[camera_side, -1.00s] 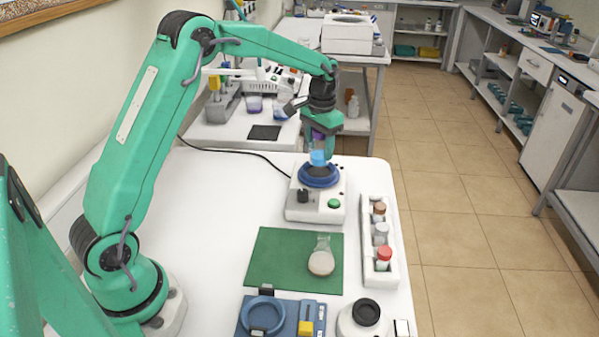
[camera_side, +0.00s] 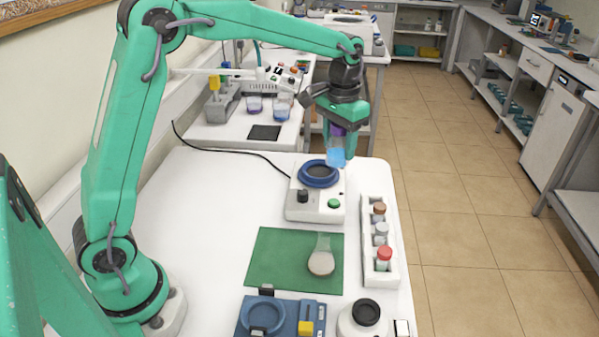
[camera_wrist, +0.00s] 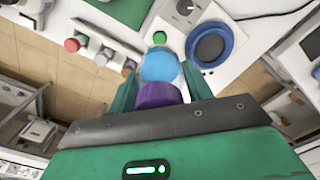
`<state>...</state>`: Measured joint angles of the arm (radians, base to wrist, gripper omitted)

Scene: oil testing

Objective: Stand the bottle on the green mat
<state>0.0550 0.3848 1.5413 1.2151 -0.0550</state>
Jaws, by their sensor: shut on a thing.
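My gripper (camera_side: 345,124) is shut on a bottle (camera_side: 336,153) with a purple cap and light blue contents. It holds the bottle in the air, slightly tilted, above and right of the stirrer's blue ring. In the wrist view the bottle (camera_wrist: 160,68) is between the fingers, its purple cap nearest the camera. The green mat (camera_side: 275,262) lies flat on the white table, nearer the side camera than the stirrer. A clear flask (camera_side: 321,258) with a pale bottom is on the mat's right part.
A white stirrer (camera_side: 315,205) with a blue ring stands behind the mat. A white rack (camera_side: 385,270) with several capped vials stands to its right. A blue device (camera_side: 265,318) and a white round device (camera_side: 364,316) stand in front. The mat's left part is clear.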

